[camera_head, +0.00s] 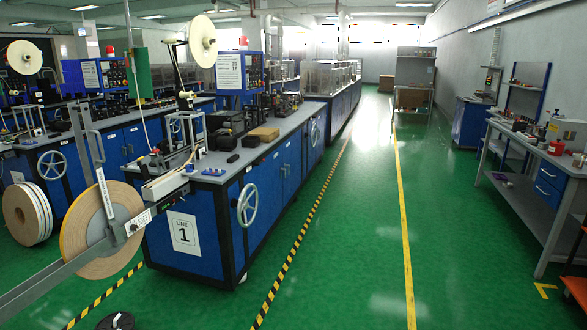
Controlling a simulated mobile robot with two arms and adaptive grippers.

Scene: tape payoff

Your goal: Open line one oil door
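The line one machine is a long blue cabinet with a grey top (232,166), and its end panel carries a white "LINE 1" sign (184,240). Blue doors (283,168) run along its right side, and those I can make out look shut. A white handwheel (247,204) is on the near part of that side, and another handwheel (315,133) is farther back. I cannot tell which door is the oil door. Neither of my grippers is in view.
A large tape reel (102,230) on a grey arm stands at the near left. Yellow-black floor tape (302,232) runs beside the machine. The green aisle (352,225) to its right is clear. A workbench (535,155) with tools stands at the right.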

